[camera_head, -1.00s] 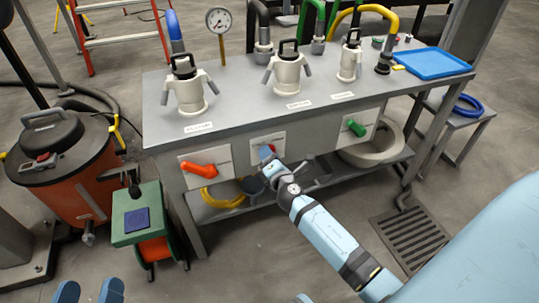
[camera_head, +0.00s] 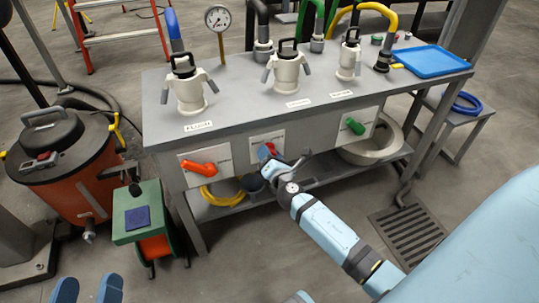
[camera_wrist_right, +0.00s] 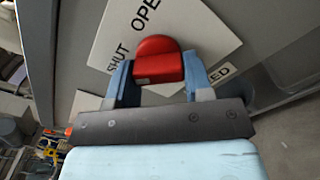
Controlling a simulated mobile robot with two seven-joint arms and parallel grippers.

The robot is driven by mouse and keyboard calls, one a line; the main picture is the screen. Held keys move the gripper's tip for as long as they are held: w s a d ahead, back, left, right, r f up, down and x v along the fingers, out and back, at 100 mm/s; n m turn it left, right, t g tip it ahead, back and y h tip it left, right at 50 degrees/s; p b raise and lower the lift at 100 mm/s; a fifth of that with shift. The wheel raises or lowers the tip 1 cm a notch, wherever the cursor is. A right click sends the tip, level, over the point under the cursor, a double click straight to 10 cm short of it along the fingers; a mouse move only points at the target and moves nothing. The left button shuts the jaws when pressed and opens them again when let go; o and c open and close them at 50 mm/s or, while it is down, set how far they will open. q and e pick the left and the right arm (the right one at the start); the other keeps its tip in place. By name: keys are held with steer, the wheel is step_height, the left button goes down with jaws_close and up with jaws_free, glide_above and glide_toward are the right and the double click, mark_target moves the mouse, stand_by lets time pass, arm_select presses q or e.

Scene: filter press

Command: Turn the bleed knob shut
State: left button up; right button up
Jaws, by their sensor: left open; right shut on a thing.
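The red bleed knob (camera_wrist_right: 158,62) sits on a white plate (camera_wrist_right: 205,30) lettered SHUT and OPEN in the right wrist view. My right gripper (camera_wrist_right: 160,72) is shut on the knob, one blue finger on each side of it. In the head view this gripper (camera_head: 268,154) reaches the middle plate (camera_head: 267,138) on the bench front, and only a little red of the knob shows. My left gripper (camera_head: 86,290) is open and empty at the bottom left, away from the bench.
An orange-red handle (camera_head: 199,168) and a green handle (camera_head: 355,126) flank the middle plate. A lower shelf holds a yellow hose (camera_head: 222,197) and a basin (camera_head: 372,150). A green cart (camera_head: 137,215) stands at left.

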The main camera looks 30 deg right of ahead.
steer(key=o, duration=0.9)
steer(key=v, duration=1.3)
steer(key=shift+s, duration=0.4)
